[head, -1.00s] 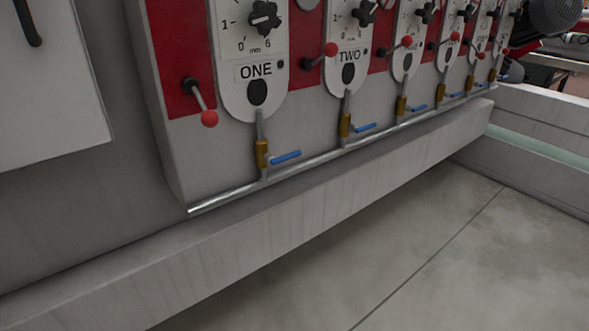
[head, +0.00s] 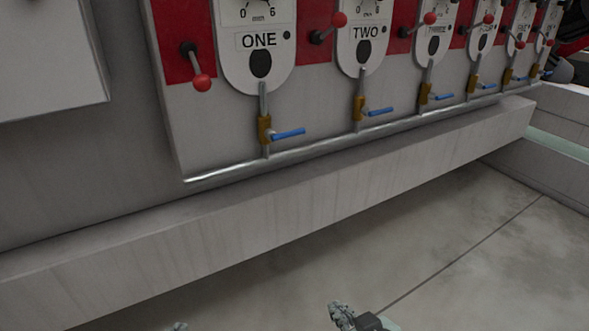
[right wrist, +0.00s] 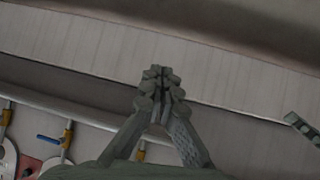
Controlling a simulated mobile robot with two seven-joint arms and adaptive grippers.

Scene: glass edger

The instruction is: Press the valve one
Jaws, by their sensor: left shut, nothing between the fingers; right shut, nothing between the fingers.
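Valve one is a brass valve (head: 265,130) with a blue lever handle (head: 289,134) pointing right, under the white plate marked ONE (head: 260,72). It sits on a short upright pipe above a long horizontal pipe. My right gripper (head: 342,312) is at the bottom edge of the head view, below and right of valve one and well apart from it. In the right wrist view its fingers (right wrist: 160,85) are shut together and empty. Only a tip of my left gripper (head: 180,326) shows at the bottom edge; it is shut, and the rest is cut off.
More brass valves with blue handles, such as the one under TWO (head: 360,112), run rightward along the pipe (head: 225,168). Red-knobbed levers (head: 201,82) stick out above them. A wide grey ledge (head: 250,215) juts out below the pipe. The floor (head: 400,270) in front is clear.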

